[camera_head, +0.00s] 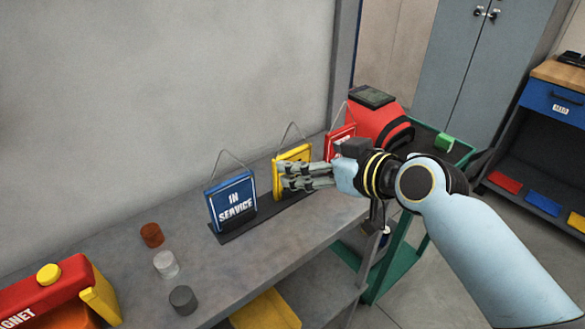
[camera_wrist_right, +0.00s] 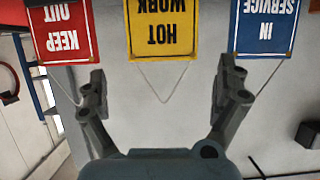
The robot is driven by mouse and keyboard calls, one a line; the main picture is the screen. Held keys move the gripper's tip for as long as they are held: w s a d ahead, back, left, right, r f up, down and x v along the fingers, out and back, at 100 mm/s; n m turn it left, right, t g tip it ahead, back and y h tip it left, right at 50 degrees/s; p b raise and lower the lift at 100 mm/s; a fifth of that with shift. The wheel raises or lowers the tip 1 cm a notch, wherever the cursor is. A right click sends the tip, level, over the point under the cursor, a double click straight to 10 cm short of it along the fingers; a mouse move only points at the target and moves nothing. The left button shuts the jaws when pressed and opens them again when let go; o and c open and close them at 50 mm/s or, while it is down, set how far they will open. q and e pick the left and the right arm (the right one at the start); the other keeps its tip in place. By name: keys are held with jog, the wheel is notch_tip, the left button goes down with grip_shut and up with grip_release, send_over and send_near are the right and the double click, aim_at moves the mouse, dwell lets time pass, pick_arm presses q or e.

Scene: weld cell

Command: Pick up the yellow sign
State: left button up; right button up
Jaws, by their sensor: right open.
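The yellow sign (camera_head: 291,164) stands on a dark base strip on the grey bench, between a blue sign and a red sign. A thin wire loop rises from its top. My right gripper (camera_head: 290,176) is in front of it and hides part of its face. In the right wrist view the yellow sign (camera_wrist_right: 162,28) reads "HOT WORK" upside down. The open fingers of my right gripper (camera_wrist_right: 157,95) are spread to either side of the sign's hanging wire there, with nothing held between them. My left gripper is not in view.
The blue "IN SERVICE" sign (camera_head: 232,203) and the red sign (camera_head: 342,138) flank the yellow one closely. A red magnet box (camera_head: 55,290) stands at the lower left. A wall rises behind.

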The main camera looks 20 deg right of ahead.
aim_at(292, 151)
jog(key=x, duration=0.2)
jog(key=p+x, duration=0.1)
jog(key=x, duration=0.3)
jog(key=shift+w+a+r, duration=0.2)
jog(key=shift+w+a, duration=0.05)
jog(key=shift+a, duration=0.05)
jog(key=c, duration=0.9)
jog(key=shift+c, duration=0.2)
jog(key=shift+r, duration=0.5)
jog(key=s+d+r, duration=0.2)
jog(key=s+r, duration=0.1)
jog(key=s+d+r, duration=0.2)
jog(key=s+r, duration=0.1)
jog(key=s+d+r, duration=0.2)
jog(key=s+r, duration=0.1)
jog(key=r, duration=0.1)
jog(key=shift+s+d+b, duration=0.3)
jog(key=shift+s+b, duration=0.1)
